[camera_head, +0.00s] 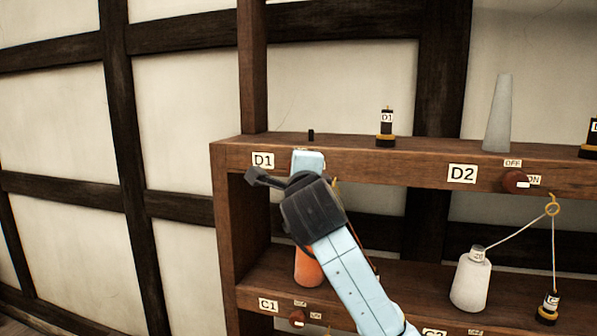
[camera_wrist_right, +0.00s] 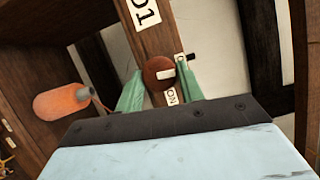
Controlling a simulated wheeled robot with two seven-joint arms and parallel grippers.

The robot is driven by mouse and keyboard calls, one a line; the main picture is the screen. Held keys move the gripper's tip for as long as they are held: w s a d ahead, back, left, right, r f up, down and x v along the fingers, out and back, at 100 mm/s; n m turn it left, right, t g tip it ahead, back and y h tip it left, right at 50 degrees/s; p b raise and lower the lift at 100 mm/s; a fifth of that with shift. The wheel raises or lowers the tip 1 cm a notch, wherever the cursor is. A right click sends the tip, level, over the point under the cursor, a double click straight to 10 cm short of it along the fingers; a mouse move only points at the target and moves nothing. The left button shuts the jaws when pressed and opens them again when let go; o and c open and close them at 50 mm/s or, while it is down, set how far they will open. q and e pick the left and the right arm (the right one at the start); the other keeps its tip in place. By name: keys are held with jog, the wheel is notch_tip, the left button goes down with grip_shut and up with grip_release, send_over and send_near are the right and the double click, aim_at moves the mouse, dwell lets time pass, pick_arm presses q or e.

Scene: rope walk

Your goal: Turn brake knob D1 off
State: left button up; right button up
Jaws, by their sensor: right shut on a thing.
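Brake knob D1 (camera_wrist_right: 158,73) is a round brown knob with a white mark, on the wooden beam's front face. In the right wrist view it sits between the two green fingers of my right gripper (camera_wrist_right: 161,76), which is shut on it. An ON label (camera_wrist_right: 171,97) shows below the knob; the OFF label is not clearly readable. In the head view my right gripper (camera_head: 312,205) covers the knob, right of the D1 label (camera_head: 263,160). My left gripper is not in view.
Knob D2 (camera_head: 516,182) is on the same beam to the right, its white mark towards ON. An orange bottle (camera_head: 308,268) stands on the lower shelf behind my arm. A white bottle (camera_head: 471,281) is tied by cord through a ring (camera_head: 552,209). A black D1 weight (camera_head: 386,126) stands on top.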

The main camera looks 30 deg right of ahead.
jog(key=shift+n+g, duration=0.3)
jog(key=shift+n, duration=0.3)
jog(key=o, duration=1)
jog(key=shift+s+a, duration=0.1)
jog(key=b+v, duration=0.2)
jog(key=v, duration=1.1)
jog(key=shift+s+r, duration=0.15)
